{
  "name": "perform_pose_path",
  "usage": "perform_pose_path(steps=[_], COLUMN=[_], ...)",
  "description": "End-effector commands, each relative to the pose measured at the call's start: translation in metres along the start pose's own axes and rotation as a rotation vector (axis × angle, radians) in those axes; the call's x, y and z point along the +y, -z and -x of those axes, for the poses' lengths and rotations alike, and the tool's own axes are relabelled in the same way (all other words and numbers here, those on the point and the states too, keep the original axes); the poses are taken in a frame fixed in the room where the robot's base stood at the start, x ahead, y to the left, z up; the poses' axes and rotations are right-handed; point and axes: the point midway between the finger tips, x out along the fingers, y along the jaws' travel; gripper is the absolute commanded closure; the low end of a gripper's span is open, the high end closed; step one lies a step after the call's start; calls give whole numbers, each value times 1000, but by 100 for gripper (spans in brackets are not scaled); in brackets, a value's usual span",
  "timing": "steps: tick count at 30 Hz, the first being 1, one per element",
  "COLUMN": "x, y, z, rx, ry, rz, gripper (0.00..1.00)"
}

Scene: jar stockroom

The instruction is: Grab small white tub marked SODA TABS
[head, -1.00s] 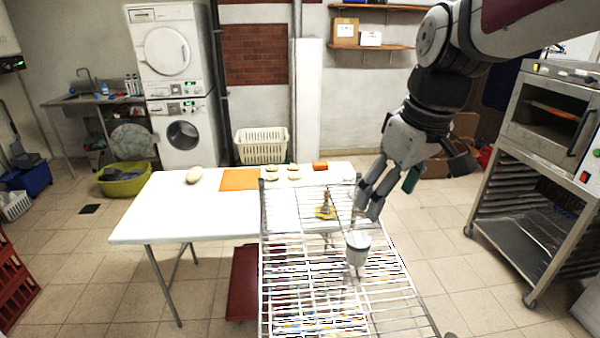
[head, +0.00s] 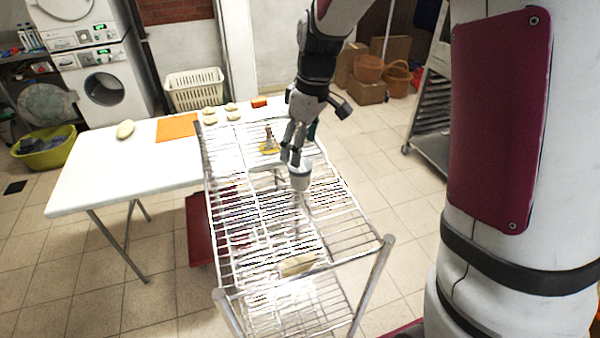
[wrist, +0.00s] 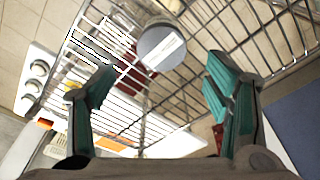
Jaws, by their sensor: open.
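A small white tub (head: 300,180) with a greyish lid stands upright on the wire rack (head: 232,208). In the wrist view the tub (wrist: 161,47) shows its round lid with a white label strip; the lettering is too small to read. My gripper (head: 291,157) is just above and beside the tub in the head view and partly overlaps it. In the wrist view my gripper (wrist: 157,88) has its two green-padded fingers wide apart and nothing between them. The tub lies beyond the fingertips, roughly centred between them.
A small figure-like item on a yellow base (head: 268,145) stands farther back on the rack. A tan oblong item (head: 297,264) shows at the rack's near end. A white table (head: 110,172) with dough pieces and an orange mat (head: 177,127) adjoins the left.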

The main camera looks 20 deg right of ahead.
Motion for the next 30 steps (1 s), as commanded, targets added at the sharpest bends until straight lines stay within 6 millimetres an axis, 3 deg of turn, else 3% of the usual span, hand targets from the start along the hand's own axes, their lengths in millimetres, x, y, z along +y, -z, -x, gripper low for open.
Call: perform_pose_path(steps=[8,18,27,30], x=[-2,-3,-2,-2], y=[-2,-7,-7,-7], z=[-19,-60,-64,-64], rx=[-1,-1,0,0], ry=[1,0,-2,-2], rz=[0,0,0,0], gripper=[28,28,28,49])
